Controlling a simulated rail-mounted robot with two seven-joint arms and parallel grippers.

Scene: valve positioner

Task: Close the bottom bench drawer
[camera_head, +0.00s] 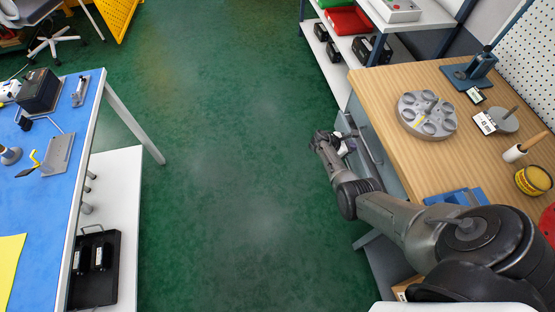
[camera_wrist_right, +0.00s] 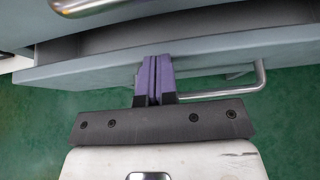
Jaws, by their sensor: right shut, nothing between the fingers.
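The bottom drawer (camera_wrist_right: 100,66) is grey-blue and fills the middle of the right wrist view. A dark gap behind its front shows that it stands partly open. Its bar handle (camera_wrist_right: 235,92) is on the front face, right of my fingers. My right gripper (camera_wrist_right: 155,82) is shut and empty, its purple fingertips at the drawer front beside the handle; I cannot tell whether they touch it. In the head view my right gripper (camera_head: 345,145) is low beside the wooden bench (camera_head: 400,85), and my arm and the bench top hide most of the drawers. My left gripper is not in view.
A higher drawer with a metal handle (camera_wrist_right: 85,5) is at the top of the wrist view. The green floor (camera_head: 230,150) between the benches is clear. A blue-topped table (camera_head: 40,190) stands at left. A shelf with a red bin (camera_head: 347,20) is behind the bench.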

